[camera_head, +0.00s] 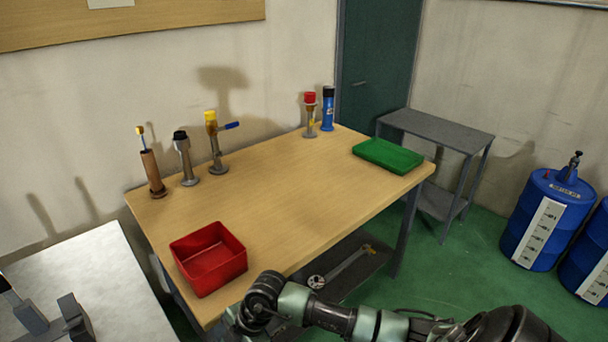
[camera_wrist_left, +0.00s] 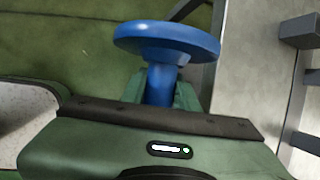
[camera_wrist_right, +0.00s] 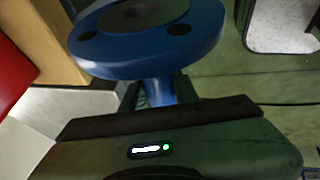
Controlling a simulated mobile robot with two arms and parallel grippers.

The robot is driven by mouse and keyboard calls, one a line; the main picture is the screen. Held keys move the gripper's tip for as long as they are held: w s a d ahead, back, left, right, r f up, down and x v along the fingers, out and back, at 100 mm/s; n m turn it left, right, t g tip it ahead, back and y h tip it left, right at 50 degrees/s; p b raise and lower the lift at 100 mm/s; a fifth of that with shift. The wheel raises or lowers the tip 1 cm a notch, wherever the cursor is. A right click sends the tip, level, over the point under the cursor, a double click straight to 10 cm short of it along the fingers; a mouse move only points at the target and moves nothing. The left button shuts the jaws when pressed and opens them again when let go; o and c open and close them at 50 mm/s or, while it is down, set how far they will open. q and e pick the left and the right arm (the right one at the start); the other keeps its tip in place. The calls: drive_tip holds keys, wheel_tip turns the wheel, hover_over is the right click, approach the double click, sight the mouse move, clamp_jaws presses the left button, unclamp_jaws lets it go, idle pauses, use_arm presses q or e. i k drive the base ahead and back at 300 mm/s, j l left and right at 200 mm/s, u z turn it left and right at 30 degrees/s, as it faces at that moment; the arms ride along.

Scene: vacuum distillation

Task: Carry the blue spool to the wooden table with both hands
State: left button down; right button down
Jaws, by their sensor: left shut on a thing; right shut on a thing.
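The blue spool (camera_wrist_left: 168,42) has a round flange and a narrower neck. In the left wrist view my left gripper (camera_wrist_left: 160,92) is shut on the neck below the flange. In the right wrist view my right gripper (camera_wrist_right: 155,90) is shut on the neck below a blue flange (camera_wrist_right: 205,40) with dark holes. The spool is not visible in the head view. The wooden table (camera_head: 300,185) stands ahead, its middle bare. In the right wrist view a wooden surface (camera_wrist_right: 48,40), apparently this table, lies close to the left of the spool.
A red bin (camera_head: 208,260) sits at the table's near left corner, a green tray (camera_head: 388,155) at its right end. Several valve-like fittings (camera_head: 215,145) and a blue bottle (camera_head: 328,110) line the back. A grey metal table (camera_head: 95,275) stands left, blue drums (camera_head: 545,220) right.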

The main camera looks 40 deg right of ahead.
sight(293, 193)
drive_tip(key=l, duration=1.4)
drive_tip(key=k+l, duration=0.15)
drive_tip(key=l, duration=1.25)
